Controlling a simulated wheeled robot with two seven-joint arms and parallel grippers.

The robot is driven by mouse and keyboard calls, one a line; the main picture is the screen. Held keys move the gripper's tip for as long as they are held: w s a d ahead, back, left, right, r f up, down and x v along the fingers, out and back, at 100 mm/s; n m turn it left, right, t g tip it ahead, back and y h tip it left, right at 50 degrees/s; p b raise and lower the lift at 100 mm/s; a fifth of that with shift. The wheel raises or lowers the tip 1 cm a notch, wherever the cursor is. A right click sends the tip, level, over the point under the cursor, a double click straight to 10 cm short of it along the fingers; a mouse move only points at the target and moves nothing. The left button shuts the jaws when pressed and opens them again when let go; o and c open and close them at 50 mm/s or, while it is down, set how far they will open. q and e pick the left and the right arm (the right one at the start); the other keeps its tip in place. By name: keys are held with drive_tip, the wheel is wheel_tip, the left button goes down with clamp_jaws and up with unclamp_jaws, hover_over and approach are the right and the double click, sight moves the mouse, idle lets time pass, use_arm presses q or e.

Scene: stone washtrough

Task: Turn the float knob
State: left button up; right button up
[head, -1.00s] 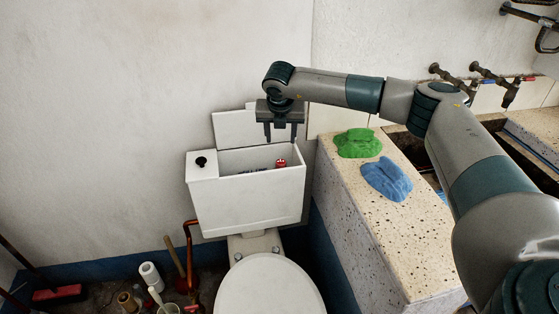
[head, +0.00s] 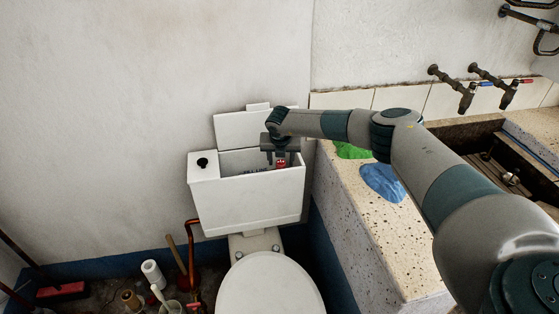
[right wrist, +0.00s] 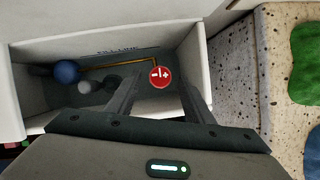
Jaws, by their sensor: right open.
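The red float knob (right wrist: 161,77), marked with minus and plus signs, sits inside the open white cistern (head: 247,203). In the head view the knob (head: 281,164) shows between my right gripper's fingers. My right gripper (head: 281,161) points down into the tank opening. In the right wrist view its open fingers (right wrist: 158,95) stand to the left and right of the knob, and I cannot tell whether they touch it. A brass-coloured rod (right wrist: 115,65) runs from near the knob to a blue float ball (right wrist: 67,72). My left gripper is not in view.
The cistern lid (head: 245,131) stands upright behind the tank. The tank walls closely surround the gripper. A speckled stone counter (head: 352,222) with green (head: 350,151) and blue cloths (head: 382,182) is at the right. The toilet (head: 268,285) is below.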

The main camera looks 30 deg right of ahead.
drive_tip(key=shift+w+d+f, duration=0.1)
drive_tip(key=shift+w+f, duration=0.1)
drive_tip(key=shift+f, duration=0.45)
drive_tip(key=c, duration=1.1)
drive_tip(key=shift+o, duration=0.2)
